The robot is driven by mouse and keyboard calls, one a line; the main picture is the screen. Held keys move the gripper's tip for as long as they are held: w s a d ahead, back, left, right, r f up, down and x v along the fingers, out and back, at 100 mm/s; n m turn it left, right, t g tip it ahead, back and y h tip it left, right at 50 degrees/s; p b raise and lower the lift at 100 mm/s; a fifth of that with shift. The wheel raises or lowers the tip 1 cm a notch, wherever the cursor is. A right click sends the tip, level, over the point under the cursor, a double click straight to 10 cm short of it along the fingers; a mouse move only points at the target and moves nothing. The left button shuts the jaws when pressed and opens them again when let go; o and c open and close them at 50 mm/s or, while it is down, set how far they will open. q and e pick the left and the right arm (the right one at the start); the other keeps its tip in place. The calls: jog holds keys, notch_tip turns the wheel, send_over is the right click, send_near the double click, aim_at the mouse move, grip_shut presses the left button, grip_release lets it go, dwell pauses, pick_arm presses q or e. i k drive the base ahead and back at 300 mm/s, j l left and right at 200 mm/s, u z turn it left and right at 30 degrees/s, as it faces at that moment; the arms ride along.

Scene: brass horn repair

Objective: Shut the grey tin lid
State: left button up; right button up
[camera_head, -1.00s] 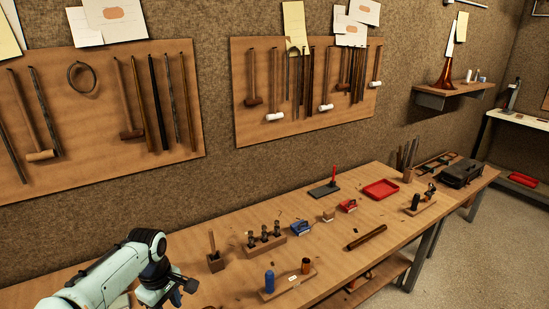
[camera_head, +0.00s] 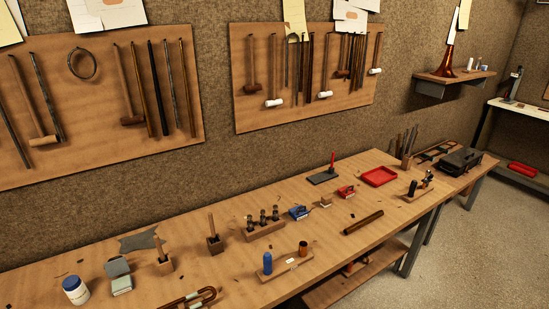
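A small tin (camera_head: 122,287) with a pale greenish body stands on the workbench at the lower left. Its grey lid (camera_head: 117,266) is raised at the back edge of the tin, tilted open. The picture is too small to show the inside of the tin clearly. Neither of my grippers is in view.
A white jar with a blue cap (camera_head: 75,290) stands left of the tin. A grey flat piece (camera_head: 141,240) lies behind. Bare bench (camera_head: 40,275) shows at left.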

aim_at(114, 266)
jog(key=u, duration=1.45)
jog(key=j+z, duration=0.15)
jog(key=z, duration=0.55)
jog(key=j+z, duration=0.35)
jog(key=j, duration=0.15)
jog(key=j+z, duration=0.35)
jog(key=j, duration=0.2)
